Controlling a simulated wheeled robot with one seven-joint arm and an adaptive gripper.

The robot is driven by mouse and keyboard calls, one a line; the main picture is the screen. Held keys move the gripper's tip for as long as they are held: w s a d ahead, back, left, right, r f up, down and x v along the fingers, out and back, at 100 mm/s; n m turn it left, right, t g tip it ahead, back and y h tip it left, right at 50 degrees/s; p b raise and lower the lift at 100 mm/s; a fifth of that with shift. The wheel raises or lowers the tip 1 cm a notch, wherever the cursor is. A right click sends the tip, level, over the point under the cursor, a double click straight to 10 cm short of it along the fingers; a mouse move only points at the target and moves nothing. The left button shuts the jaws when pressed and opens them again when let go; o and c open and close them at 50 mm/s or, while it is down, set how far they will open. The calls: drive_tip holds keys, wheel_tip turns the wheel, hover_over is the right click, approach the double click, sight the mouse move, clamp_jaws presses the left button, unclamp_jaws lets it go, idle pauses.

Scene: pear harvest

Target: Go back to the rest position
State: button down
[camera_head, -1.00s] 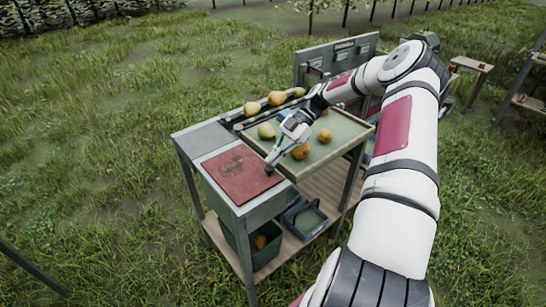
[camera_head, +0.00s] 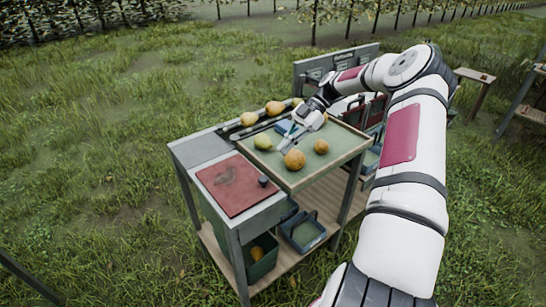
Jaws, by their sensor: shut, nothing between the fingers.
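My gripper (camera_head: 286,147) is shut and empty. It hangs over the green-lined tray (camera_head: 332,168) on the cart, with its fingers pointing down and to the left. An orange-brown pear (camera_head: 294,160) lies in the tray just below the fingertips; I cannot tell whether they touch it. Another brownish pear (camera_head: 321,146) lies to its right, and a green-yellow pear (camera_head: 263,141) lies to the left of the gripper. My arm reaches in from the right and hides part of the cart's back.
Several yellow pears (camera_head: 275,107) lie on the dark rails behind the tray. A red board (camera_head: 236,184) with a small dark knob (camera_head: 263,181) covers the cart's left front. Bins (camera_head: 303,232) stand on the lower shelf. A wooden table (camera_head: 475,76) stands at the right. Grass is open at left.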

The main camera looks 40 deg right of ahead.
drive_tip(key=shift+d+r+b, duration=0.2)
drive_tip(key=shift+d+r, duration=0.05)
drive_tip(key=shift+d, duration=0.5)
drive_tip(key=shift+d+r+b, duration=0.15)
drive_tip(key=shift+d+r, duration=0.05)
drive_tip(key=shift+d, duration=0.55)
